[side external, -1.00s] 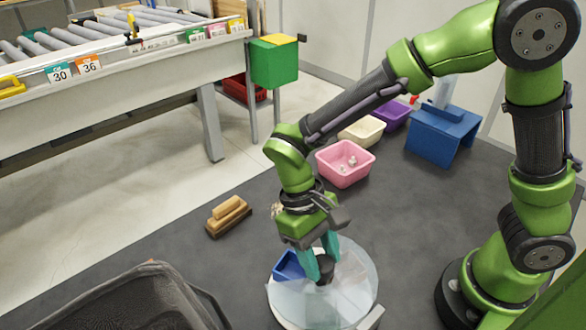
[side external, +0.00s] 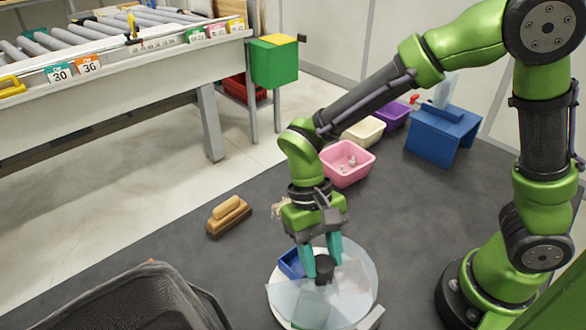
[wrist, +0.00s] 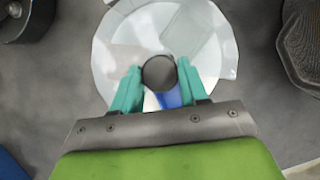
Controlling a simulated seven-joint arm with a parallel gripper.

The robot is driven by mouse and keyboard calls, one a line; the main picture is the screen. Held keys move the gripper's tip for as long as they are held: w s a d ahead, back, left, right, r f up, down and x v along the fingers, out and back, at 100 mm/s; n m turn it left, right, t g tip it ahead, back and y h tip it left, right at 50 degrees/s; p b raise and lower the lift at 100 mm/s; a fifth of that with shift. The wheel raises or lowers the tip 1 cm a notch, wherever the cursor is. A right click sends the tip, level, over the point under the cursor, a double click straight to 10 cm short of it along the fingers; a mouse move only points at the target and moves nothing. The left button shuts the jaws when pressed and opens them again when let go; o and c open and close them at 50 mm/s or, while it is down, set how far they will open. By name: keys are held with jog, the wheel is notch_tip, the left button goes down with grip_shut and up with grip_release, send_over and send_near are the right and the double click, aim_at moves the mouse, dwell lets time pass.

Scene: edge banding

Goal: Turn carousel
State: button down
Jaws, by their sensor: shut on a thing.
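The carousel (side external: 362,286) is a round, pale, partly see-through disc on the dark mat, with a black knob (side external: 325,272) at its centre. My gripper (side external: 322,267) points down over it, with its two teal fingers shut on opposite sides of the knob. In the wrist view the round knob (wrist: 158,72) sits between the fingers, and the disc (wrist: 112,52) spreads around it. A blue bin (side external: 290,264) shows at the disc's left side. A blue patch also shows below the knob in the wrist view, partly hidden by my gripper.
A black crate (side external: 135,303) stands at the front left. A wooden block (side external: 229,216) lies on the mat. Pink (side external: 345,165), cream (side external: 364,132) and purple (side external: 393,117) bins and a blue stand (side external: 443,136) are behind. A roller table (side external: 110,105) is at back left.

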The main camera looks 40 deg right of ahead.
jog(key=c, duration=0.6)
grip_release()
jog(key=v, duration=1.7)
jog(key=shift+f, duration=0.1)
jog(key=s+d+t, duration=0.2)
jog(key=d+t, duration=0.1)
jog(key=d, duration=0.2)
jog(key=s+d+t, duration=0.2)
jog(key=d+t, duration=0.2)
jog(key=d, duration=0.1)
jog(key=s+d+m+t, duration=0.1)
jog(key=s+d+t, duration=0.1)
jog(key=d+t, duration=0.2)
jog(key=shift+s+d+r+y, duration=0.2)
jog(key=shift+s+d+y, duration=0.1)
jog(key=shift+d+y, duration=0.15)
